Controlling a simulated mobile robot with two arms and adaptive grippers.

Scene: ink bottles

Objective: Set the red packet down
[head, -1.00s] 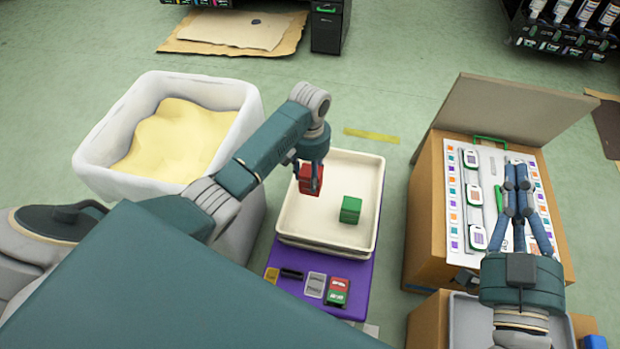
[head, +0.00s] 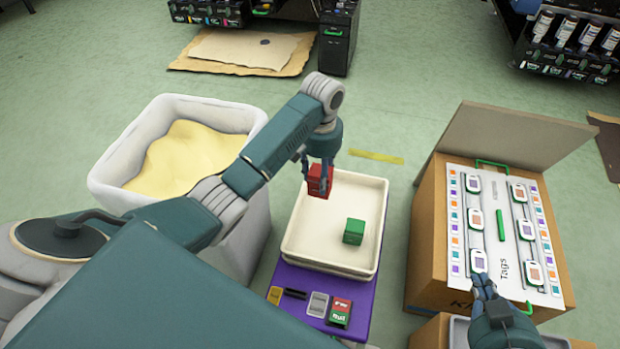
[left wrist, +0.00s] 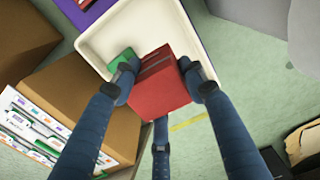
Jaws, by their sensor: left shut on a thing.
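The red packet (head: 320,184) is a box-shaped block. My left gripper (head: 317,178) is shut on it and holds it over the far left part of the white tray (head: 332,258). In the left wrist view the red packet (left wrist: 160,92) sits between the fingers (left wrist: 160,80), slightly tilted in the picture, with the tray (left wrist: 97,45) behind it. A green packet (head: 354,231) lies in the tray, to the right of the red one and nearer. My right gripper (head: 482,285) is at the near edge of the tags board; its fingertips look close together, but its opening is unclear.
The tray rests on a purple base (head: 292,306) with small coloured boxes (head: 318,304) at its near end. A white bin of yellow material (head: 187,160) stands left. A cardboard box with a tags board (head: 502,238) stands right. Much of the tray floor is clear.

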